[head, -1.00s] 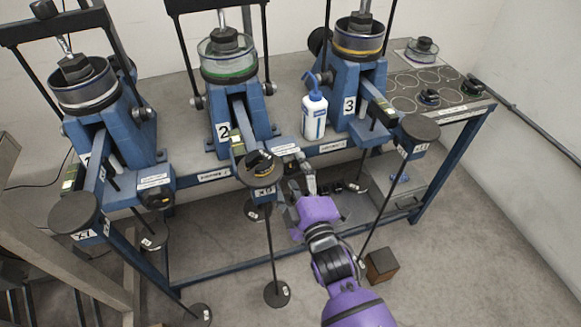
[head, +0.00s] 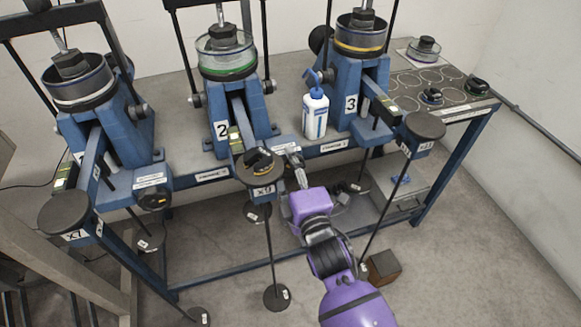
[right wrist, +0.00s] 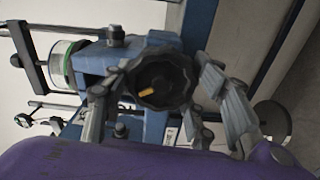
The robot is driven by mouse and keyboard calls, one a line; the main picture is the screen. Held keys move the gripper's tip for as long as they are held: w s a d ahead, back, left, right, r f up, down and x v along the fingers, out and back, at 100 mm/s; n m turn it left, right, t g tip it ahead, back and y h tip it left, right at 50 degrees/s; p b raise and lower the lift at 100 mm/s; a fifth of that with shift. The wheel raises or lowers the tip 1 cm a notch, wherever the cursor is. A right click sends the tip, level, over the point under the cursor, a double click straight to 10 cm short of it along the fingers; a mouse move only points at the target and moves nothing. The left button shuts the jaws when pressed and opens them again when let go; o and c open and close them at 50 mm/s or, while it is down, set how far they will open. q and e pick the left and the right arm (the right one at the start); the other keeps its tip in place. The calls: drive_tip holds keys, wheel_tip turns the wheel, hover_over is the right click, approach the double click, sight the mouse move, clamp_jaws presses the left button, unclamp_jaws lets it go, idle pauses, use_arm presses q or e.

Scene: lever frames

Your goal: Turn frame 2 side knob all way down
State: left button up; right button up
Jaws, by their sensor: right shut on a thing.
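Frame 2 (head: 221,131) is the blue lever frame in the middle, marked with a "2" plate. Its side knob (right wrist: 160,82) is black and lobed with a yellow pointer mark, which points left and slightly down in the right wrist view. In the head view the knob is mostly hidden by my right gripper. My right gripper (head: 299,171) is at the right of frame 2's front end. In the right wrist view its fingers (right wrist: 160,100) stand on both sides of the knob, shut on it. My left gripper is not in view.
Frame 1's knob (head: 153,201) is on the left. Frame 3 (head: 351,104) and a white-blue bottle (head: 315,113) stand right of frame 2. A round weight hanger (head: 259,166) hangs close left of my gripper. A brown box (head: 382,265) is on the floor.

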drive_tip(key=shift+o, duration=0.2)
drive_tip(key=shift+w+r+n+p, duration=0.15)
drive_tip(key=shift+n+p, duration=0.25)
drive_tip(key=shift+n, duration=0.6)
drive_tip(key=o, duration=1.4)
drive_tip(key=shift+o, duration=1.2)
drive_tip(key=shift+w+f, duration=0.1)
drive_tip(key=shift+f, duration=0.15)
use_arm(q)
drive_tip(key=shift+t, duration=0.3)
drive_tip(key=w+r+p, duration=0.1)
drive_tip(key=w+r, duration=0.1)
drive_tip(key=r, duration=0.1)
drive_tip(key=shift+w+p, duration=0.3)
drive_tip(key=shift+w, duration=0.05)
use_arm(e)
drive_tip(key=v, duration=0.6)
